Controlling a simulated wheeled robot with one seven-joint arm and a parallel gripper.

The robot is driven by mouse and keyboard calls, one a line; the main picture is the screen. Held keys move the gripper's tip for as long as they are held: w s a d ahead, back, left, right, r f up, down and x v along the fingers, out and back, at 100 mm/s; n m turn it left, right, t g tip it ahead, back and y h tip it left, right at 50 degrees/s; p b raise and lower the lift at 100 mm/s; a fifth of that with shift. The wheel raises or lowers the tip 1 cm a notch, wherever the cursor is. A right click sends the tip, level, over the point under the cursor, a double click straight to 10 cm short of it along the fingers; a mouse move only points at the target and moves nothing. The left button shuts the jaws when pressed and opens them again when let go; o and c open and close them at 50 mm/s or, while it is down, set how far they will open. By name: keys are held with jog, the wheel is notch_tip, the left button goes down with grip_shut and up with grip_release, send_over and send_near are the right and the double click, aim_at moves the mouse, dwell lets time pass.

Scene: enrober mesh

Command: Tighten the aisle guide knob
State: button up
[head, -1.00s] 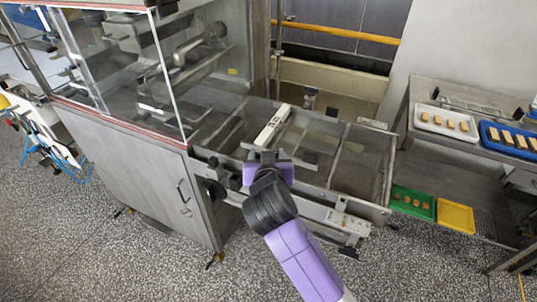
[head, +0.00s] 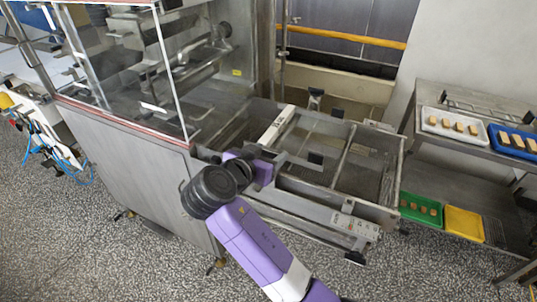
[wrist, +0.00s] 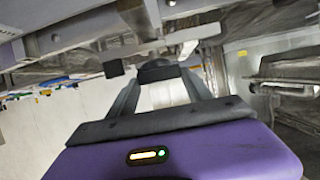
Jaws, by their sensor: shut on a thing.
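In the wrist view my gripper (wrist: 160,82) reaches away from its purple palm. Its two fingers are closed on a dark knob (wrist: 158,66), which sits between the fingertips. I take this for the aisle guide knob. In the head view my purple gripper body (head: 250,168) is at the near left end of the steel frame, beside the machine's cabinet. My black wrist joint hides the fingertips and the held knob there. Another small black block (wrist: 113,68) shows left of the fingers in the wrist view.
The open steel frame (head: 347,160) with crossbars extends right from the glass-fronted machine (head: 120,60). A side table (head: 480,125) at right bears a white tray (head: 427,127) and a blue tray (head: 495,144). Green (head: 405,212) and yellow (head: 464,225) trays lie below. The speckled floor in front is clear.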

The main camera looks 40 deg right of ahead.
jog(key=shift+f, duration=0.1)
jog(key=o, duration=1.4)
jog(key=shift+c, duration=0.2)
jog(key=shift+b+v, duration=0.7)
jog(key=shift+v, duration=3.2)
